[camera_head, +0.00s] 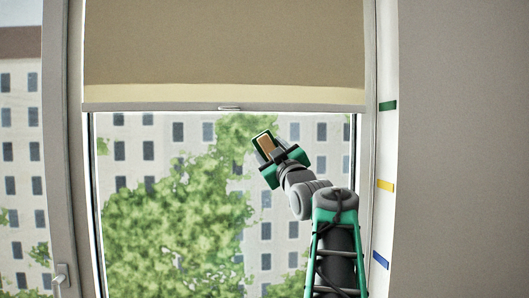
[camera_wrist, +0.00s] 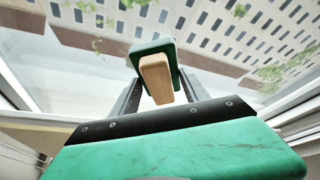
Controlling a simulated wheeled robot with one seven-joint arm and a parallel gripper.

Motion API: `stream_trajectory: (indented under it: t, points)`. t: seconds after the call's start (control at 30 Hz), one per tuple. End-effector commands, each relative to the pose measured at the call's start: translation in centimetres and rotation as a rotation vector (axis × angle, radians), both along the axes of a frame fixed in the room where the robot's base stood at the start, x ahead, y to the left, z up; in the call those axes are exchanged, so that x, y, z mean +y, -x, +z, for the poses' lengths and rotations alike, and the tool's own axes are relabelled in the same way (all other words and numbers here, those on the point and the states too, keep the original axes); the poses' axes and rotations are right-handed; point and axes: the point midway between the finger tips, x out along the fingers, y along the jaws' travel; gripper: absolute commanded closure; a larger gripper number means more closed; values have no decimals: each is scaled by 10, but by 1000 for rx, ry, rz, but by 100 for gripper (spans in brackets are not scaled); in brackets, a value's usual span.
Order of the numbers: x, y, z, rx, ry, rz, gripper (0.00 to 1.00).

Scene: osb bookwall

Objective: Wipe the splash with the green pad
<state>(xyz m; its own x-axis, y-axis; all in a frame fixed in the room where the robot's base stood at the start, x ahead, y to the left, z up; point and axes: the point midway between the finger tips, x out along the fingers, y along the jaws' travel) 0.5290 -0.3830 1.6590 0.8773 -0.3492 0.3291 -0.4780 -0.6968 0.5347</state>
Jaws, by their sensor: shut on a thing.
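The green pad (camera_wrist: 152,46) has a tan wooden block-shaped handle (camera_wrist: 157,78). My gripper (camera_wrist: 158,88) is shut on this handle, with a dark finger on each side, and the pad sits beyond the fingertips. In the head view my gripper (camera_head: 268,154) holds the pad (camera_head: 262,136) up in front of the upper middle of the window pane (camera_head: 300,130). The pad is tilted, below the blind. I cannot tell whether it touches the glass. I cannot make out the splash clearly in either view; the pad and arm hide part of the pane.
A beige roller blind (camera_head: 225,45) covers the top of the window, its bottom bar (camera_head: 160,107) just above the pad. A left frame post (camera_head: 62,150) has a handle (camera_head: 61,275). The right reveal (camera_head: 386,150) carries green, yellow and blue strips. Buildings and a tree show outside.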

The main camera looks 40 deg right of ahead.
Motion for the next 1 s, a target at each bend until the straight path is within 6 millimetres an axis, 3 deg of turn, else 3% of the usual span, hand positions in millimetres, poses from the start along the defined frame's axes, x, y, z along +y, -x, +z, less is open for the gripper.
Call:
stream_trajectory:
  t: [0.7, 1.0]
  points:
    - [-47, 30, 1, 0, 0, -2, 79]
    - [-45, 29, -2, 0, 2, 2, 79]
